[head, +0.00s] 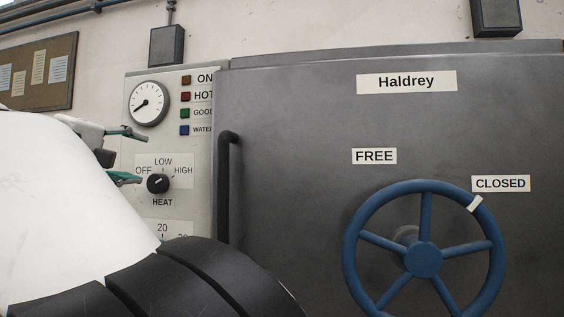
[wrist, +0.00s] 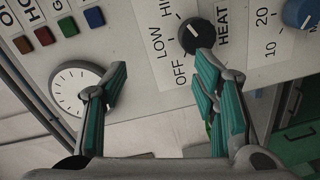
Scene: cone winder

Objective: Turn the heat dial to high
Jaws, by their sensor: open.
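The heat dial (head: 158,184) is a round black knob with a pale mark, on the light control panel below the OFF, LOW and HIGH labels. The mark seems to lean up, but its exact setting is too small to tell. The dial (wrist: 197,36) also shows at the top of the wrist view. My gripper (head: 136,156) is open and empty, its green-padded fingers left of the dial in the head view. In the wrist view my gripper (wrist: 162,65) has its right fingertip close below the knob, and the left one lies well to the left. Contact cannot be told.
A round gauge (head: 149,103) and several coloured indicators (head: 186,97) sit above the dial. A blue knob (wrist: 300,13) is right of it in the wrist view. A black handle (head: 226,185) and a blue handwheel (head: 423,258) project from the grey door (head: 300,130).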

